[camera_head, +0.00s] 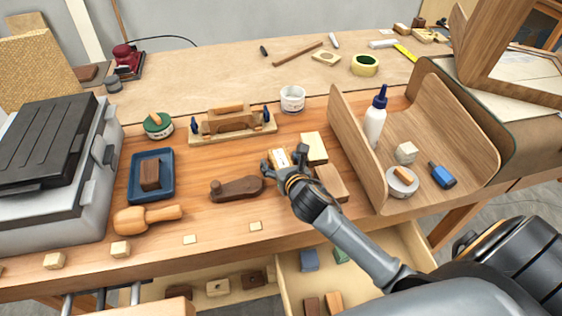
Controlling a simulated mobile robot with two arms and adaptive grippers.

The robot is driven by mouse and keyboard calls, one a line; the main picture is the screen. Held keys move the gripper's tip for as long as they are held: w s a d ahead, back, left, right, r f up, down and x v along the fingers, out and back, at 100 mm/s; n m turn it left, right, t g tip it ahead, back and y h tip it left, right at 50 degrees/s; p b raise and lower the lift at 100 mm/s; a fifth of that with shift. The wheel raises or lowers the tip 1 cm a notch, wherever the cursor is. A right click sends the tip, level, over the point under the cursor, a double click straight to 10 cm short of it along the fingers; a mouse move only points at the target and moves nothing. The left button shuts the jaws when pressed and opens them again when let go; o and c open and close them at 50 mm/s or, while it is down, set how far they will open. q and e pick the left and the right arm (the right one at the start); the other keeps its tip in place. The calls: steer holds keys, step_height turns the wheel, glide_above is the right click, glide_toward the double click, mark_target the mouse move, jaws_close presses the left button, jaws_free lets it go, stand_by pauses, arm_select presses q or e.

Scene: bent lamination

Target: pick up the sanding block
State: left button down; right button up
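My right gripper (284,160) reaches in from the lower right, low over the middle of the workbench. Its two dark fingertips are apart, with a small pale block with tan parts (279,157) showing between them. I cannot tell whether the fingers touch it, and the gripper partly hides it. This may be the sanding block, but other blocks are close by: a pale wooden block (314,147) just right of the gripper and a browner block (332,183) below that. A dark brown block (150,174) sits in a blue tray (134,198) at the left. My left gripper is not in view.
A dark brown hand plane (237,188) lies just left of the gripper, with a wooden mallet (148,217) further left. A white cup (292,98) and a clamped wooden form (232,122) stand behind. A curved wooden shell (357,140) rises at the right. An open drawer (285,283) is below.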

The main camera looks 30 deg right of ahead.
steer(key=c, duration=1.1)
steer(key=shift+r, duration=0.1)
